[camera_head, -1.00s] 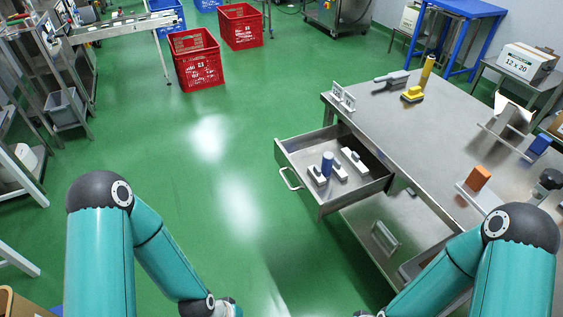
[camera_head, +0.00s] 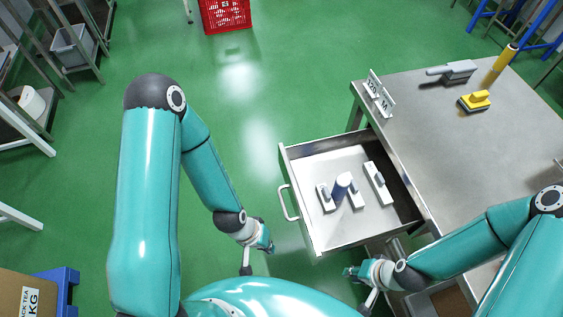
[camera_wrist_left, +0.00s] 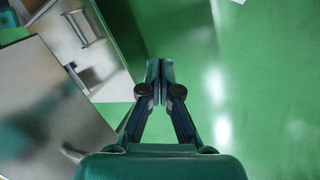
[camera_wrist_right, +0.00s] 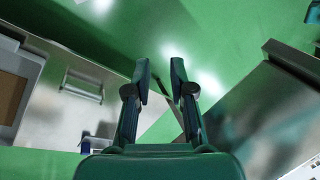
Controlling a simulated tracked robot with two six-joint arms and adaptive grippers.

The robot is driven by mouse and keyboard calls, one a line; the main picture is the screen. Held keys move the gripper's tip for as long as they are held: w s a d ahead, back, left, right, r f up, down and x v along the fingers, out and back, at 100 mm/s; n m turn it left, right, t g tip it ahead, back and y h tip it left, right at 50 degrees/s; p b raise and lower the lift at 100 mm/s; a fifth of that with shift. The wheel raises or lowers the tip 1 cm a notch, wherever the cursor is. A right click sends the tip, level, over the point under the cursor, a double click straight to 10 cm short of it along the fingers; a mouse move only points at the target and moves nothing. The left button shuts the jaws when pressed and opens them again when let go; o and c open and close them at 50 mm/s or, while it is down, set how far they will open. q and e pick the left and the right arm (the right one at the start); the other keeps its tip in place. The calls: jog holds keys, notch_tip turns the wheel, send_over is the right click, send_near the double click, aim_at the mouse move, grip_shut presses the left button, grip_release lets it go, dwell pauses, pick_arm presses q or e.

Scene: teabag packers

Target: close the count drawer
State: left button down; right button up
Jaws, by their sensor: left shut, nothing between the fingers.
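The count drawer (camera_head: 330,238) is a steel drawer pulled well out of the left side of the steel table (camera_head: 440,120). Its bar handle (camera_head: 287,204) is on the outer front, facing left. Inside lie white-and-grey blocks (camera_head: 376,182) and a blue cylinder (camera_head: 342,187). My left gripper (camera_head: 268,247) is below and left of the handle, apart from it. Its fingers are together and empty in the left wrist view (camera_wrist_left: 160,72). My right gripper (camera_head: 348,272) is just below the drawer's near side in the picture. Its fingertips are apart with nothing between them in the right wrist view (camera_wrist_right: 160,72).
On the tabletop stand a white sign holder (camera_head: 381,97), a yellow-handled brush (camera_head: 475,101) and a grey scoop (camera_head: 455,71). A red crate (camera_head: 226,14) stands far back. Green floor left of the drawer is clear. A carton (camera_head: 25,295) is at lower left.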

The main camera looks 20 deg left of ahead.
aim_at(287, 181)
pick_arm(q)
jog(key=shift+w+a, duration=0.1)
jog(key=shift+w, duration=0.25)
pick_arm(e)
jog(key=shift+w+a, duration=0.1)
jog(key=shift+w, duration=0.35)
